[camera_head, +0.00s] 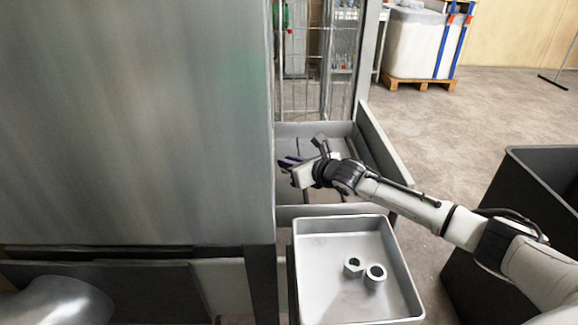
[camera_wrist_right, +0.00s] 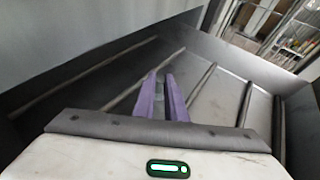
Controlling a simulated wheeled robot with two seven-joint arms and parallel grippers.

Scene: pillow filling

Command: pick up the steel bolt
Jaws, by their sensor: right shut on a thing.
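My right gripper (camera_head: 287,163) reaches in from the right over a grey metal bin with dividing bars (camera_head: 306,212). Its two purple fingers (camera_wrist_right: 161,90) point into the bin in the right wrist view, with a narrow gap between the tips. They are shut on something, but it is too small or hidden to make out. I cannot clearly see a steel bolt in either view. Two short steel pieces with dark round openings (camera_head: 353,267) (camera_head: 375,277) lie in the shallow tray (camera_head: 308,294) in front. My left gripper is out of view.
A large metal panel (camera_head: 135,120) fills the left side and hides what is behind it. A dark open container (camera_head: 545,160) stands at the right. A wire rack (camera_head: 340,60) and a white container on a pallet (camera_head: 415,45) stand behind.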

